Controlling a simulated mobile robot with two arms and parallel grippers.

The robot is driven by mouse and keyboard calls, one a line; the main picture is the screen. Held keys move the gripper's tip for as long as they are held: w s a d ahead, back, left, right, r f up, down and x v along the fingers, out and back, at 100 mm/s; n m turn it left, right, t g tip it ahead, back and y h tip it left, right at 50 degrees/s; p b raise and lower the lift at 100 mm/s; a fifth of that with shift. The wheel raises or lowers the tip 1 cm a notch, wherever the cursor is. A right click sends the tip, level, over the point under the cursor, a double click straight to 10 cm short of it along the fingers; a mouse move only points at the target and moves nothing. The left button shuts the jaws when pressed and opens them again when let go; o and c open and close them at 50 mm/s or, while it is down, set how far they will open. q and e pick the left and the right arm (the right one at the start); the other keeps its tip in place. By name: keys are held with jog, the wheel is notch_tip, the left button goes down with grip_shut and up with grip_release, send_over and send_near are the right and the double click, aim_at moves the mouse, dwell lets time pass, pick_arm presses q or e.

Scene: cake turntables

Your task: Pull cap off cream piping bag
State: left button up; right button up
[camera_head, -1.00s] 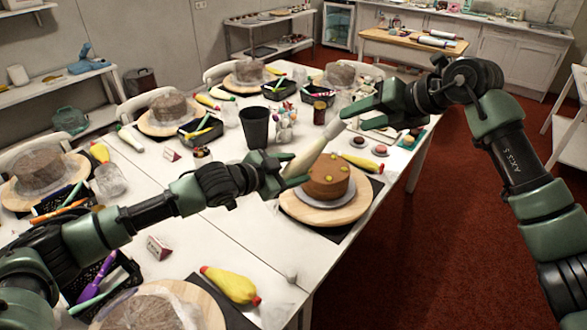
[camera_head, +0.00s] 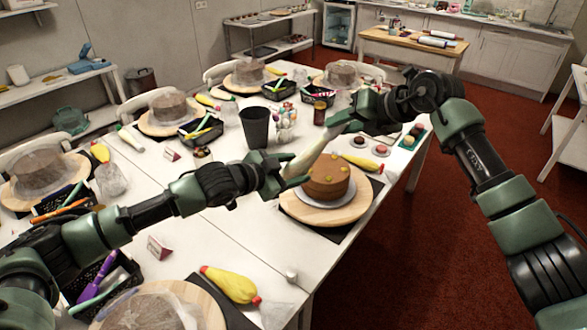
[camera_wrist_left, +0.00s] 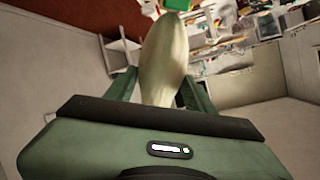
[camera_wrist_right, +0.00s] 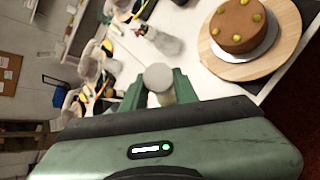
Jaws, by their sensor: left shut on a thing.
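The cream piping bag (camera_head: 304,160) is a pale, tapered bag held tilted above the table, in front of the chocolate cake. My left gripper (camera_head: 287,177) is shut on its lower part. The bag (camera_wrist_left: 163,62) stands up between the fingers in the left wrist view. My right gripper (camera_head: 343,122) is at the bag's upper end and hides it in the head view. In the right wrist view the round grey-white cap (camera_wrist_right: 158,77) lies between my right fingers. I cannot tell whether they press on it.
The chocolate cake (camera_head: 328,175) with yellow dots stands on a wooden turntable (camera_head: 297,207) just below the bag. A black cup (camera_head: 254,128) and a jar (camera_head: 319,112) stand behind. A yellow piping bag (camera_head: 230,284) lies at the front. Bare white table lies left of the turntable.

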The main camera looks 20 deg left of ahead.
grip_shut()
jog(key=shift+w+d+r, duration=0.15)
jog(key=shift+d+r, duration=0.4)
jog(key=shift+r, duration=0.25)
jog(key=shift+w+d+r, duration=0.1)
jog(key=shift+d+r, duration=0.4)
jog(key=shift+r, duration=0.25)
jog(key=shift+w+d+r, duration=0.15)
jog(key=shift+d+r, duration=0.4)
jog(key=shift+r, duration=0.25)
